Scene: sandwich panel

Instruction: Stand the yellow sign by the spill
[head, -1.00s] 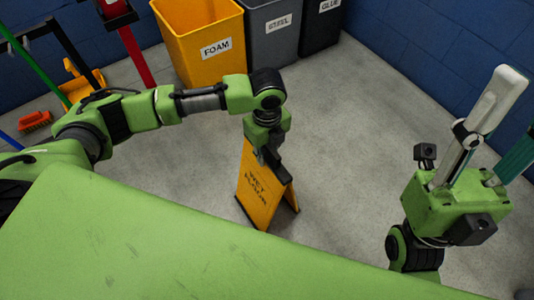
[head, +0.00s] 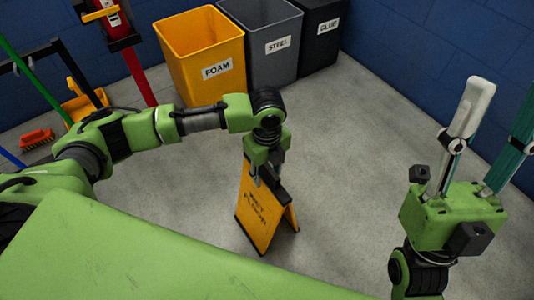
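The yellow wet-floor sign (head: 259,218) stands upright on the grey floor in the head view, its two panels spread apart at the bottom. My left gripper (head: 268,172) points down at the sign's dark top edge. Its fingers look spread on either side of that edge; whether they touch it I cannot tell. My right gripper (head: 488,140) points up at the right, its two long fingers wide apart and empty. No spill can be made out on the visible floor.
A yellow FOAM bin (head: 203,62), a grey STEEL bin (head: 266,45) and a black GLUE bin (head: 318,35) stand along the back wall. A red brush (head: 37,138) lies at the left. My green body covers the front. Floor right of the sign is clear.

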